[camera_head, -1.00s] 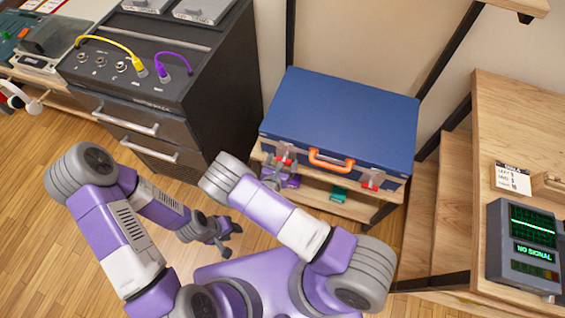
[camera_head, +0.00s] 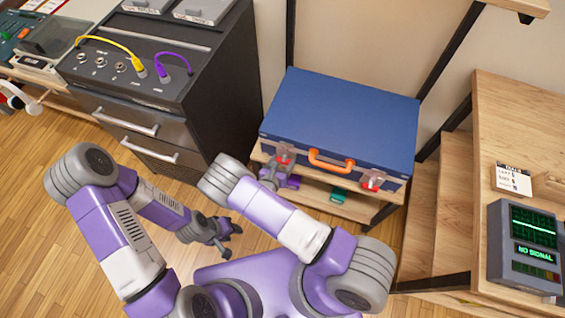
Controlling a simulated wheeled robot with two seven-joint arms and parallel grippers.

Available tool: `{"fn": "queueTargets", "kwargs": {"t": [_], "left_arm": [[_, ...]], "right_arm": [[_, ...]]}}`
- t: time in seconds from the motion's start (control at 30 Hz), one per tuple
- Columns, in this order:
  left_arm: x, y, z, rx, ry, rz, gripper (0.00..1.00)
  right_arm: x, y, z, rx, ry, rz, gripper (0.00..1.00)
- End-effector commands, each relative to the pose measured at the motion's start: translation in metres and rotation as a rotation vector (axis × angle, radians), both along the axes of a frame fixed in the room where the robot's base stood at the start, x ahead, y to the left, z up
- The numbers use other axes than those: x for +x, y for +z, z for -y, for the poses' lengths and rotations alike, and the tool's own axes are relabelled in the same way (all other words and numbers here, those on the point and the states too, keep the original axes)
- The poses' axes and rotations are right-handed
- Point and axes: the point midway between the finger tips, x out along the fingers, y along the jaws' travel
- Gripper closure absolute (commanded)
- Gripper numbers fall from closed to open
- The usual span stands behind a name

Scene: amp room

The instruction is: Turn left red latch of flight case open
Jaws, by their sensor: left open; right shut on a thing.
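The blue flight case (camera_head: 340,118) lies closed on a wooden shelf, with an orange handle (camera_head: 330,161) on its front. The left red latch (camera_head: 284,159) is on the front left, and the right red latch (camera_head: 373,180) is on the front right. My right gripper (camera_head: 281,165) is at the left latch and shut on it; its fingers are small and partly hide the latch. How far the latch is turned is too small to tell. My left gripper (camera_head: 227,240) is open and empty, low over the floor, left of and below the case.
A black cabinet (camera_head: 170,85) with yellow and purple cables stands left of the case. A teal item (camera_head: 338,195) lies on the shelf below. A wooden desk (camera_head: 525,120) with a "NO SIGNAL" device (camera_head: 527,246) stands at right. Floor is clear at lower left.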

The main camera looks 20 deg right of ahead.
Motion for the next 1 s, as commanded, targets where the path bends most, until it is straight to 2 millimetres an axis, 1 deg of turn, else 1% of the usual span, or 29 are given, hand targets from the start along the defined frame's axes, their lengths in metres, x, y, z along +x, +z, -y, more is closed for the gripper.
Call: {"fn": "queueTargets", "kwargs": {"t": [0.6,1.0], "left_arm": [[0.000,-0.020,0.000,0.000,0.000,0.000,0.57],[0.000,-0.024,0.000,0.000,0.000,0.000,0.57]], "right_arm": [[0.003,-0.005,-0.006,-0.461,-0.002,-0.314,0.67],[0.004,-0.008,-0.008,-0.778,-0.001,-0.528,0.67]]}}
